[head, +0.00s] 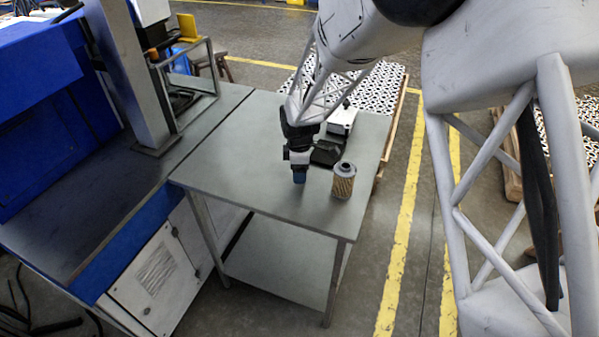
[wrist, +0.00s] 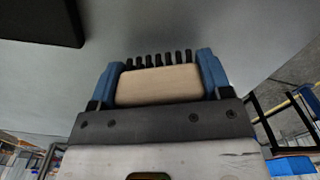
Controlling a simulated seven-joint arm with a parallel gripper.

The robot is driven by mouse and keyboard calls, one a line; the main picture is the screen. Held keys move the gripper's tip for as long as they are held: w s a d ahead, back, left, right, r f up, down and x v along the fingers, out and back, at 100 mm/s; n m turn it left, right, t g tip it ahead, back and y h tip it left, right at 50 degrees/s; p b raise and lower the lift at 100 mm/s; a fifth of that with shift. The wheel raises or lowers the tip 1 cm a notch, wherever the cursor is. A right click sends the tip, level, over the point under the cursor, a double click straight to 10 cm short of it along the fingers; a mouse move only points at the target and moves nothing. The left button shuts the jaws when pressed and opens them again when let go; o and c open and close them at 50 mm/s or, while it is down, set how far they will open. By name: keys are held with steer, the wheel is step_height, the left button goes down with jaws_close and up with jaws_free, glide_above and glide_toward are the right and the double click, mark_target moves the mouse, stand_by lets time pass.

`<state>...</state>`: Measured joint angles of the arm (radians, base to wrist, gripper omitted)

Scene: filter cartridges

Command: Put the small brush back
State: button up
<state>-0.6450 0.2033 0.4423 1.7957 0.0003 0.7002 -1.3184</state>
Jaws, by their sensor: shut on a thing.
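The small brush (wrist: 158,86) shows in the wrist view as a tan block with a row of black bristles along its far edge. It sits between the two blue fingers of my gripper (wrist: 162,70), which is shut on it. In the head view my gripper (head: 299,177) points down over the grey table (head: 240,170), left of the filter cartridge. The brush cannot be made out there, and I cannot tell its exact height above the table.
A tan filter cartridge (head: 344,184) with a grey top stands right of my gripper. A black tray or box (head: 327,153) and a white-topped box (head: 342,121) lie behind. A dark block (wrist: 40,22) shows in the wrist view. The table's front left is clear.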

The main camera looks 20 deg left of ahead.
steer(key=shift+f, duration=0.7)
steer(key=shift+f, duration=0.15)
steer(key=o, duration=1.1)
step_height(320, 180, up, 12)
steer(key=shift+r, duration=0.15)
steer(key=shift+d, duration=0.1)
stand_by(0.5)
